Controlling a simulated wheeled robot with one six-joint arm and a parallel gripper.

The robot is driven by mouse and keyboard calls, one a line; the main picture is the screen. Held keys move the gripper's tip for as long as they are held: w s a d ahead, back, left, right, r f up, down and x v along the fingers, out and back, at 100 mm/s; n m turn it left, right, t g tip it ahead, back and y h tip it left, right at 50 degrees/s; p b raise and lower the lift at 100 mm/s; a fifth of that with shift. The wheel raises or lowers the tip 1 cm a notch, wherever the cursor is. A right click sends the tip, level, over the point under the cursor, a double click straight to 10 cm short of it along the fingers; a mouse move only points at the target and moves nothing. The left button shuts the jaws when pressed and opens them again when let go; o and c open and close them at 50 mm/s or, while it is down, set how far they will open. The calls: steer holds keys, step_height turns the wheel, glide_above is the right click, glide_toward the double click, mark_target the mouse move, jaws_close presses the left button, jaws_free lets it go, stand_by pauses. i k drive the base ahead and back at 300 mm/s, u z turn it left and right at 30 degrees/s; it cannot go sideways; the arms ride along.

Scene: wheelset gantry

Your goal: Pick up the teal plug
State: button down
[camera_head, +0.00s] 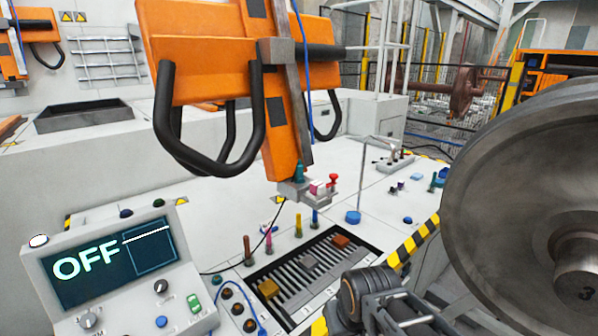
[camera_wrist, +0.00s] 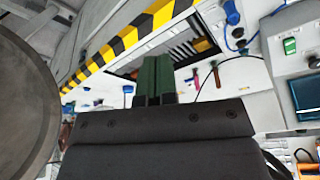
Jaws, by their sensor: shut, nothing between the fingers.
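A small teal plug-like piece (camera_head: 299,172) stands on the grey holder (camera_head: 308,194) at the lower end of the hanging orange beam in the head view. A pink-and-white block (camera_head: 318,187) and a red knob (camera_head: 333,181) are beside it. Another teal piece (camera_head: 438,181) is on the white top near the large wheel; I cannot tell which is the plug. My gripper (camera_wrist: 154,62) shows dark green fingers, shut and empty, in the wrist view. It is apart from both teal pieces. I cannot make out a teal plug in the wrist view.
A large steel wheel (camera_head: 520,170) fills the right. A panel reading OFF (camera_head: 105,258) is at left. Black handles (camera_head: 255,130) hang above.

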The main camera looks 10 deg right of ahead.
mark_target(299, 167)
steer(key=k, duration=1.65)
steer(key=z, duration=1.05)
steer(key=i, duration=2.45)
steer(key=u, duration=2)
steer(key=i, duration=0.5)
steer(key=u, duration=0.05)
